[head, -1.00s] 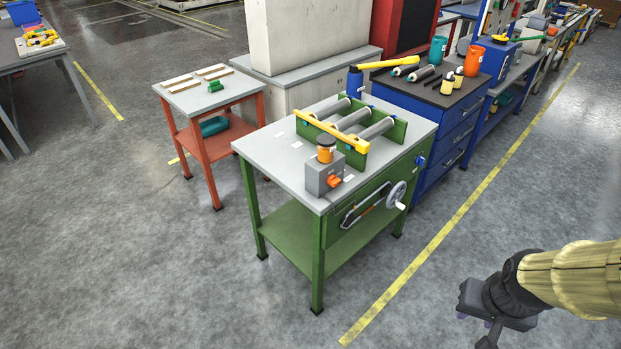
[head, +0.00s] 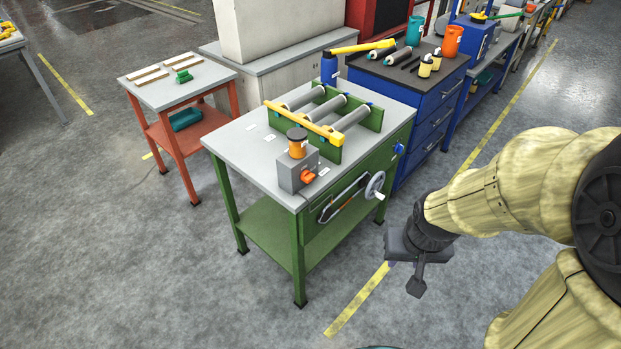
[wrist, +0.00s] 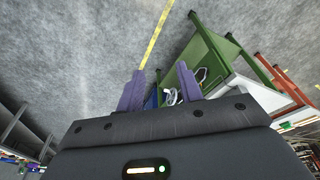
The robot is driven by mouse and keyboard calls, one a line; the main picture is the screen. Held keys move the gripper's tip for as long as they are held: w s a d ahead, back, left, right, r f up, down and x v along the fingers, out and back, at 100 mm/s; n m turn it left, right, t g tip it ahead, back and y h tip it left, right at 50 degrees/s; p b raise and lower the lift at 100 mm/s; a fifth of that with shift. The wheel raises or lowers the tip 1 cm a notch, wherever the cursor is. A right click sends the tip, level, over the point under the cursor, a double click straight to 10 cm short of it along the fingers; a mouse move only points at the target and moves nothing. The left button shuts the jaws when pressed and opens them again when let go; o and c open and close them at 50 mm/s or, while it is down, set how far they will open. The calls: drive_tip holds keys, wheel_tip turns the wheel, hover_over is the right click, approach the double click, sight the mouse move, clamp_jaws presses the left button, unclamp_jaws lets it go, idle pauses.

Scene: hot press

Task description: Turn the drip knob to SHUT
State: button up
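The drip knob (head: 308,176) is a small orange knob on the front of a grey block (head: 284,177). The block stands near the front corner of the green bench's grey top. An orange cup with a dark cap (head: 297,148) sits on the block. Any SHUT marking is too small to read. My gripper (head: 415,285) is in front and to the right of the bench, apart from it and well away from the knob. In the wrist view its two purple fingers (wrist: 160,82) are spread with nothing between them. The knob cannot be made out in the wrist view.
The green bench (head: 230,140) carries rollers with a yellow bar (head: 304,124). A handwheel (head: 375,186) juts from its side. A blue cabinet (head: 416,125) stands behind it, and a red table (head: 170,92) stands to the left. The floor in front is clear.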

drive_tip(key=shift+o, duration=0.4)
drive_tip(key=shift+s, duration=0.15)
drive_tip(key=o, duration=0.4)
drive_tip(key=shift+c, duration=0.2)
drive_tip(key=w+f+t+b, duration=0.1)
drive_tip(key=w, duration=0.2)
drive_tip(key=w+f+n+t+b, duration=0.1)
drive_tip(key=w+f+b, duration=0.1)
drive_tip(key=w, duration=0.2)
drive_tip(key=w+d+f+n+t+b, duration=0.1)
drive_tip(key=w+f, duration=0.1)
drive_tip(key=w, duration=0.2)
drive_tip(key=w+a+f+n+t+y+b, duration=0.1)
drive_tip(key=w+a+f+n+y+b, duration=0.1)
drive_tip(key=w+f+n+y+b, duration=0.1)
drive_tip(key=w+a+f+n+t+y+b, duration=0.2)
drive_tip(key=w+a+f+y+b, duration=0.1)
drive_tip(key=w+y, duration=0.3)
drive_tip(key=w+a+f+n+t+y+b, duration=0.2)
drive_tip(key=w+a+f+n+y+b, duration=0.1)
drive_tip(key=w+f+y+b, duration=0.2)
drive_tip(key=shift+w+a+f+n+b, duration=0.1)
drive_tip(key=shift+w+f+n+b, duration=0.05)
drive_tip(key=shift+w, duration=0.35)
drive_tip(key=shift+w+a+f+n+b, duration=0.1)
drive_tip(key=shift+w+f+n+b, duration=0.05)
drive_tip(key=shift+w, duration=0.3)
drive_tip(key=shift+w+a, duration=0.1)
